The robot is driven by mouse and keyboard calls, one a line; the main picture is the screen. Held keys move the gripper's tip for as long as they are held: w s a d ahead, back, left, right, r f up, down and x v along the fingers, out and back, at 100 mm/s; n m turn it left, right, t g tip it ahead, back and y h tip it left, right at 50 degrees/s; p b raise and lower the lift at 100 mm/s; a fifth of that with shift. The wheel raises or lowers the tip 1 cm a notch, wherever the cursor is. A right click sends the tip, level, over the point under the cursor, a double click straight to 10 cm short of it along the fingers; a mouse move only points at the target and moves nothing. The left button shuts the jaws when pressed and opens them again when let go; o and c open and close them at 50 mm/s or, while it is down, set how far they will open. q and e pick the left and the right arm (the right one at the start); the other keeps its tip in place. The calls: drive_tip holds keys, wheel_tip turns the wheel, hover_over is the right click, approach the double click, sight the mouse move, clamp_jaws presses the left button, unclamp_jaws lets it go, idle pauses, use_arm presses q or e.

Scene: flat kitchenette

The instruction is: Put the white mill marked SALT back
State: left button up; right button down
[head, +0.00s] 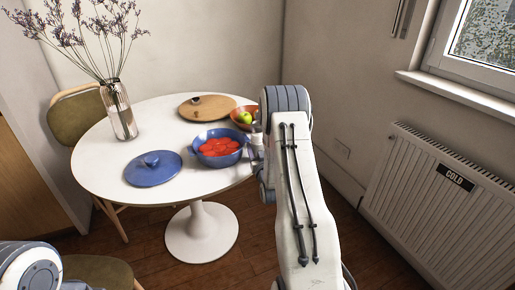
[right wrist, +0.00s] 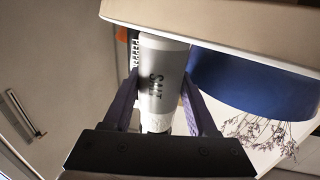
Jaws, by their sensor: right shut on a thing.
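The white mill marked SALT (right wrist: 164,60) stands out in the right wrist view, its dark lettering facing the camera. My right gripper (right wrist: 161,82) is shut on it, with one finger on each side. In the head view my right arm reaches to the right edge of the round white table (head: 105,183) and hides most of the gripper and mill. A second mill marked PEPPER (right wrist: 134,50) shows partly behind the SALT mill; whether they touch I cannot tell. My left gripper is out of view.
On the table are a blue pot (head: 202,160) of red food, a blue lid (head: 150,174), a wooden board (head: 213,110), a bowl (head: 237,122) with fruit and a glass vase (head: 123,122). A radiator (head: 430,205) lines the right wall.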

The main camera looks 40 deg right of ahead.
drive_tip(key=shift+f, duration=0.1)
drive_tip(key=shift+c, duration=2.3)
unclamp_jaws()
